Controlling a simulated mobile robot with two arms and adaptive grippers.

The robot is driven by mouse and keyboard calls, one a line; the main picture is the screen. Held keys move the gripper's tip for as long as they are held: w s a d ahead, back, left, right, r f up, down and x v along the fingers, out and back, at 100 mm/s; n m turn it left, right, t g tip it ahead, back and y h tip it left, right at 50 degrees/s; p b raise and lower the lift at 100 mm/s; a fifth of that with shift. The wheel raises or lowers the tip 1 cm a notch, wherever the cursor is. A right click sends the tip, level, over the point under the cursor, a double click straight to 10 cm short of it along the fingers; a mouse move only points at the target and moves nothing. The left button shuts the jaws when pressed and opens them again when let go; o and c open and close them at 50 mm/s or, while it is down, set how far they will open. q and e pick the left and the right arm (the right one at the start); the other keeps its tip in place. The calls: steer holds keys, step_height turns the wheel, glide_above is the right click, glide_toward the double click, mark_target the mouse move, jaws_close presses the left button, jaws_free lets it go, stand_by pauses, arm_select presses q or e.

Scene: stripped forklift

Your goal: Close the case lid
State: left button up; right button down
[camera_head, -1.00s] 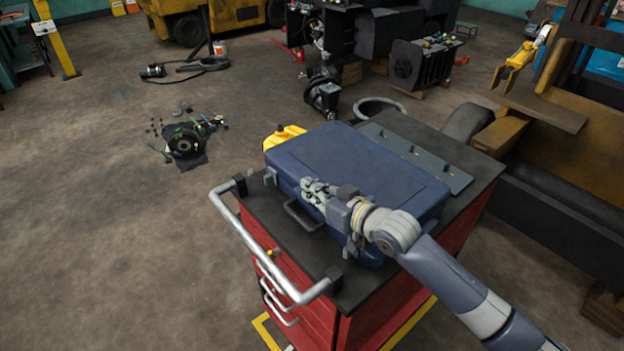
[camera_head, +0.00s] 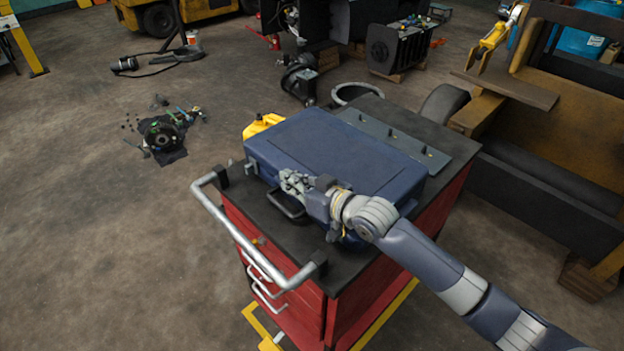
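The blue case (camera_head: 335,150) lies on the black top of a red tool cart, with its lid down flat over the base. Its dark carry handle (camera_head: 287,205) sticks out at the front side. My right gripper (camera_head: 290,180) is at the front edge of the lid, just above the handle, and seems to touch or nearly touch the lid. The fingers are small and bunched, so I cannot tell whether they are open or shut. The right arm hides the front right corner of the case. My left gripper is not in view.
The red cart (camera_head: 285,300) has a silver push rail (camera_head: 245,240) at its front left. A grey plate with knobs (camera_head: 395,140) lies behind the case, and a yellow object (camera_head: 262,124) sits at its left. Loose parts (camera_head: 163,137) lie on the open floor at left.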

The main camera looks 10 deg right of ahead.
step_height(320, 180, up, 4)
steer(key=shift+w+r+p, duration=0.1)
steer(key=shift+p, duration=1.1)
arm_select(q)
steer(key=b, duration=0.2)
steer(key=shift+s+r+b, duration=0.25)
steer(key=shift+b, duration=0.15)
arm_select(e)
steer(key=v, duration=1)
steer(key=shift+s+f, duration=0.2)
steer(key=shift+f, duration=0.2)
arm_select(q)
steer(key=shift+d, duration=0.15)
